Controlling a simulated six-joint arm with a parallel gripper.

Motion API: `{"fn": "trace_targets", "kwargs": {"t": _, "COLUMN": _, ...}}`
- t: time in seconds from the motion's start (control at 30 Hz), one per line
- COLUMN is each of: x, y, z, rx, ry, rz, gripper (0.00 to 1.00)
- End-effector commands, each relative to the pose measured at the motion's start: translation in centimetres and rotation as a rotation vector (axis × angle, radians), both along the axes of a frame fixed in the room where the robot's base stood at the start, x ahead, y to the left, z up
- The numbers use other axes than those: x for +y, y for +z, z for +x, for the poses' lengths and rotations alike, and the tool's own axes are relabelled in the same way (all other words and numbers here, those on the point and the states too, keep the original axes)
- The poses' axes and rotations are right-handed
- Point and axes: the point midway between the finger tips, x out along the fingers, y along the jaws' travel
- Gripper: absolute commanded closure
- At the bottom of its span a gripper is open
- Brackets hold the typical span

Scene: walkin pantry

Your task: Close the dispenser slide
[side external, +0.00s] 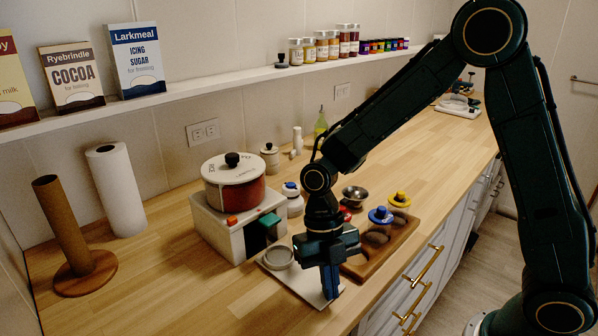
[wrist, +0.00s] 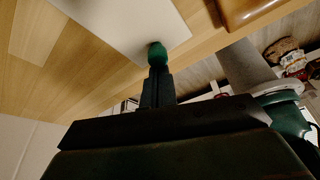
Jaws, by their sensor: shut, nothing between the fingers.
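The dispenser is a white box (side external: 232,238) with a red canister (side external: 236,190) and a pale lid on top. A teal piece (side external: 268,221), which looks like its slide, sticks out at the right of the front face, above a dark opening. An orange-red button (side external: 232,221) sits left of it. My gripper (side external: 331,287) is shut and empty, pointing down over the right part of a white board, to the right of the dispenser and apart from the teal piece. In the wrist view its closed fingers (wrist: 157,60) end in a green tip before the white board. The dispenser is not in the wrist view.
The white board (side external: 297,281) bears a round metal dish (side external: 279,257).

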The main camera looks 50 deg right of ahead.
Motion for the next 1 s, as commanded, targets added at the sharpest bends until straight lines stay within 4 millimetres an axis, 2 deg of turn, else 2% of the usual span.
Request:
{"fn": "trace_targets", "kwargs": {"t": 0.2, "x": 0.0, "y": -0.1, "z": 3.1, "rx": -0.001, "ry": -0.002, "rz": 0.000, "gripper": 1.00}}
{"fn": "trace_targets", "kwargs": {"t": 0.5, "x": 0.0, "y": 0.0, "z": 6.6, "rx": 0.000, "ry": -0.001, "rz": 0.001, "gripper": 1.00}}
{"fn": "trace_targets", "kwargs": {"t": 1.0, "x": 0.0, "y": 0.0, "z": 7.1, "rx": 0.000, "ry": -0.001, "rz": 0.000, "gripper": 1.00}}
